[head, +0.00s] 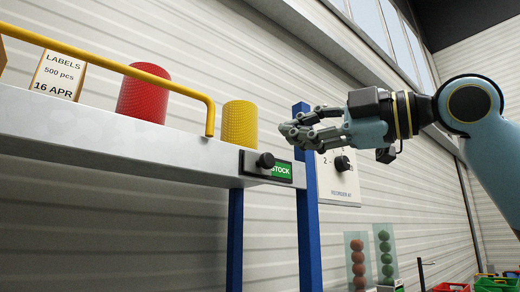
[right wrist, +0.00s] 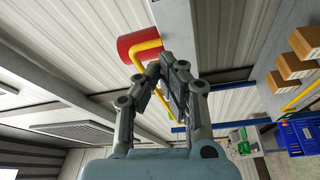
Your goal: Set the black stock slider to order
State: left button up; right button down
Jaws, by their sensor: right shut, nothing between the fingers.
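The black stock slider (head: 265,160) is a round knob on a dark plate at the front edge of the grey shelf. It sits left of a green field reading "STOCK" (head: 282,170); no "order" wording is visible. My right gripper (head: 290,131) comes in from the right in the head view. It is shut and empty, with its fingertips above and slightly right of the knob, apart from it. In the right wrist view, the shut fingers (right wrist: 167,66) fill the middle, and I cannot make out the slider there. My left gripper is not in view.
The shelf (head: 110,135) carries a yellow roll (head: 239,124), a red roll (head: 144,95) and a labels box (head: 58,76). A yellow rail (head: 120,68) runs along it. A blue post (head: 307,220) and a white dial box (head: 338,180) stand close to my right gripper.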

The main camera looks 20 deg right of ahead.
aim_at(263, 162)
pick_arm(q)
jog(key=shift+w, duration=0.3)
pick_arm(e)
jog(key=shift+s+a, duration=0.1)
jog(key=shift+a, duration=0.1)
jog(key=shift+r, duration=0.1)
jog(key=f+p+x, duration=0.1)
jog(key=p+x, duration=0.4)
jog(key=x, duration=0.5)
pick_arm(q)
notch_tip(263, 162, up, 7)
jog(key=p, duration=0.1)
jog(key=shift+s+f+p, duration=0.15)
jog(key=shift+p, duration=0.2)
pick_arm(e)
jog(key=d, duration=0.1)
jog(key=w+d, duration=0.1)
jog(key=d, duration=0.1)
jog(key=shift+w+d+f, duration=0.15)
jog(key=shift+w+d, duration=0.15)
jog(key=shift+d, duration=0.1)
jog(key=shift+d, duration=0.1)
